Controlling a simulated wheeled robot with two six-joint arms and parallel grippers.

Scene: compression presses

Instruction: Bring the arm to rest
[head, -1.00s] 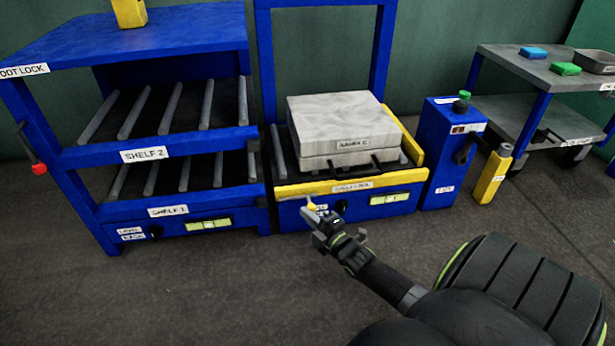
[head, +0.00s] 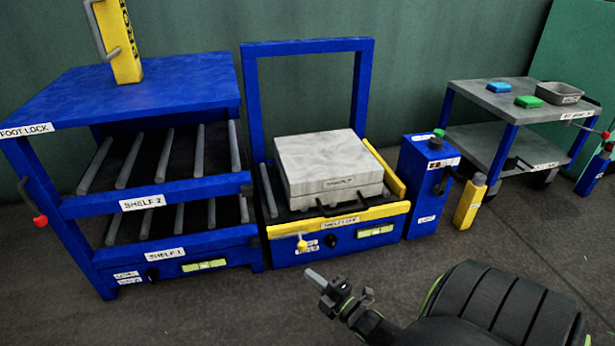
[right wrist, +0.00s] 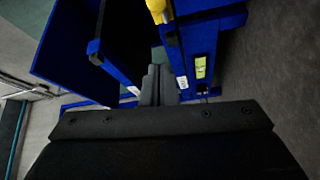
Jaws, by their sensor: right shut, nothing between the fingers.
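My right gripper (head: 318,281) is shut and empty in the head view, in front of the blue press with the yellow front bar (head: 340,221). It is apart from the press, over the floor. Its closed fingers (right wrist: 157,85) also show in the right wrist view, with blue frames beyond them. My right arm comes in from the lower right. My left gripper is not in view.
A grey block (head: 328,158) sits on the press rollers. A blue shelf rack (head: 155,195) stands to the left. A blue control post (head: 428,190), a yellow post (head: 470,203) and a grey cart (head: 500,100) stand to the right. The floor in front is clear.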

